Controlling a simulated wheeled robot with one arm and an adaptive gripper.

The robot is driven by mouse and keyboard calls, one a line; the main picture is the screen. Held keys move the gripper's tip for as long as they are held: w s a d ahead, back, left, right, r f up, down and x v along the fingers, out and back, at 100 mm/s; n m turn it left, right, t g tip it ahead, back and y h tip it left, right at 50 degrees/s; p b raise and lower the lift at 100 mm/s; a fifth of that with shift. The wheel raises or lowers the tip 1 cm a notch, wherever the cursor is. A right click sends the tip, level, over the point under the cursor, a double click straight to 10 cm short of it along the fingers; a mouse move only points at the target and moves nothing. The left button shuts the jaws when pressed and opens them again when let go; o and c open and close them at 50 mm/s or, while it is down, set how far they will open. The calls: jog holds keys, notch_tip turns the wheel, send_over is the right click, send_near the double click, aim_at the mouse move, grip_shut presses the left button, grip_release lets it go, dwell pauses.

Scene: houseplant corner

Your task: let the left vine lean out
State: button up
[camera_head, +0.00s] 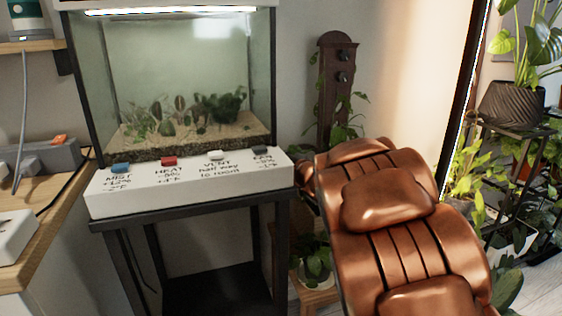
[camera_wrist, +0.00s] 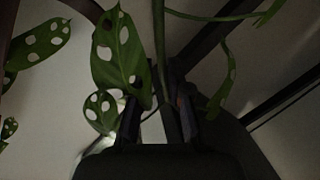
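My gripper (camera_wrist: 159,112) shows at the bottom of the wrist view. Its two dark fingers stand apart, so it looks open. A green vine stem (camera_wrist: 159,45) runs down towards the gap between them; I cannot tell whether it touches a finger. Holed vine leaves (camera_wrist: 124,55) hang just beyond the left finger, and a smaller leaf (camera_wrist: 103,110) is beside it. A dark upright bar lies close to the right finger, hard to make out. In the head view my gripper is not seen. A dark wooden post (camera_head: 333,95) with two knobs stands at the wall with green leaves around it.
A brown leather padded seat (camera_head: 388,203) fills the right foreground and hides the post's foot. A lit glass tank (camera_head: 175,70) stands on a black stand, with a white button panel (camera_head: 190,190) before it. A wooden desk is at left; potted plants (camera_head: 510,105) are at right.

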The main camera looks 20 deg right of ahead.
dwell(0.3)
jog(key=s+d+r, duration=0.1)
jog(key=s, duration=1)
jog(key=shift+s+d+r, duration=0.25)
jog(key=shift+s+d, duration=0.05)
jog(key=shift+s, duration=0.1)
